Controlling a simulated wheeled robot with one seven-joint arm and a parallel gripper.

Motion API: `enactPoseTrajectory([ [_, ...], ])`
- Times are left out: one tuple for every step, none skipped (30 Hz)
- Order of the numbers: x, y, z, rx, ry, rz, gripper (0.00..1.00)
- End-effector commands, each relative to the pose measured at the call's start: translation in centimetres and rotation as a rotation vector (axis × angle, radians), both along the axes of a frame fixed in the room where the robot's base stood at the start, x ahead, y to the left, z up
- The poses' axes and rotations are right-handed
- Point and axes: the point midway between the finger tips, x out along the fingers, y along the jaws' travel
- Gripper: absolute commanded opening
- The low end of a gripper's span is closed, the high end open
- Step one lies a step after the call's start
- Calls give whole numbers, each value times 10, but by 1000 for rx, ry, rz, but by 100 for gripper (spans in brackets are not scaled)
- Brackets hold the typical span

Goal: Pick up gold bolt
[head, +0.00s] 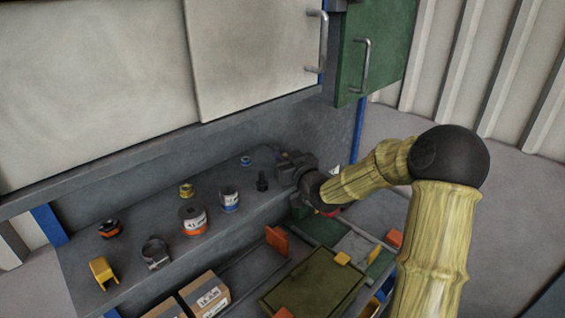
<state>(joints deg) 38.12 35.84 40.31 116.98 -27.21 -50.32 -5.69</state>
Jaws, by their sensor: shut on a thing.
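My gripper (284,165) is dark and reaches over the right end of the grey shelf. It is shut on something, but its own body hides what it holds. I cannot make out a gold bolt between the jaws. A small gold-yellow piece (186,190) stands on the shelf well to the left of my gripper; it is too small to tell whether it is a bolt. A dark upright bolt-like piece (262,182) stands just left of my gripper, seemingly apart from it.
The shelf (125,275) also bears a blue-labelled can (229,199), an orange-labelled can (193,219), a metal clamp (155,253), a yellow bracket (102,271) and a small blue ring (246,161). A cabinet (255,55) hangs above. Cardboard boxes (206,294) and a green case (315,285) lie below.

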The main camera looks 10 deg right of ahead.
Motion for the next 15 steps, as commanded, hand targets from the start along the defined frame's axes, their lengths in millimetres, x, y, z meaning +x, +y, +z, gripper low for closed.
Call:
enactPoseTrajectory([
  [0, 0, 7, -3, -5, 0, 0],
  [-1, 0, 11, -3, -5, -1, 0],
  [0, 0, 18, -3, -6, 0, 0],
  [0, 0, 24, -4, -8, 0, 0],
  [0, 0, 30, -4, -8, -1, 0],
  [-1, 0, 37, -4, -7, -1, 0],
  [0, 0, 43, -5, -8, -1, 0],
  [0, 0, 49, -5, -8, -1, 0],
  [0, 0, 57, -5, -8, -1, 0],
  [-1, 0, 62, -3, -5, -1, 0],
  [0, 0, 67, -3, -6, -1, 0],
  [0, 0, 73, -3, -5, 0, 0],
  [0, 0, 76, -3, -4, 0, 0],
  [0, 0, 78, -1, -3, 0, 0],
  [0, 0, 81, -1, -3, -1, 0],
])
